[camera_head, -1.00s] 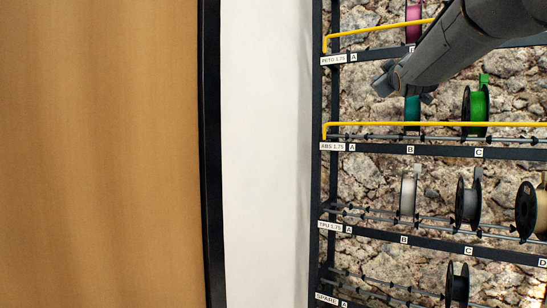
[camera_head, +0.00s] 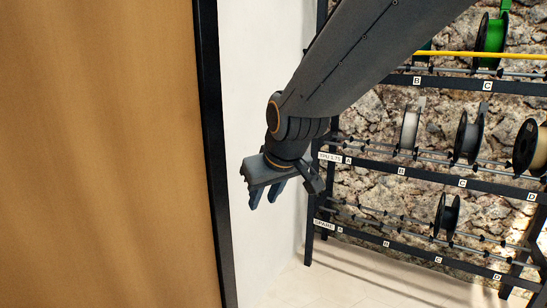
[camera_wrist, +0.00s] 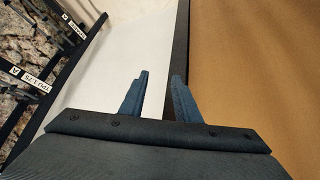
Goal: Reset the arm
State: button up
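My gripper (camera_head: 268,192) hangs at the end of my dark grey arm in the head view, in front of the white wall and left of the spool rack. Its two fingers point down and stand apart with nothing between them. In the wrist view my gripper (camera_wrist: 158,90) shows both blue-grey fingers with a clear gap. It touches nothing that I can see.
The dark spool rack (camera_head: 440,178) stands at the right against a stone wall, holding a green spool (camera_head: 491,36), a white spool (camera_head: 410,128) and several others. A brown panel (camera_head: 100,150) with a black edge (camera_head: 211,150) fills the left. Pale floor shows below the rack.

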jog(key=s+f+g+h, duration=0.1)
jog(key=s+f+g, duration=0.35)
jog(key=s, duration=0.85)
jog(key=s+f+g+h, duration=0.1)
jog(key=s+f+g, duration=0.1)
jog(key=s+f, duration=0.8)
jog(key=s+d+r+m+p, duration=0.1)
jog(key=d+r+m+p, duration=0.2)
jog(key=d+r+p, duration=0.7)
jog(key=s+d+r+m+p, duration=0.1)
jog(key=d+r+m+p, duration=0.2)
jog(key=d+r+p, duration=0.8)
notch_tip(320, 180, up, 9)
jog(key=p, duration=0.9)
jog(key=shift+s+d+f+h, duration=0.2)
jog(key=shift+s+h, duration=0.1)
jog(key=shift+s, duration=0.05)
jog(key=shift+a+t, duration=0.15)
jog(key=shift+t, duration=0.1)
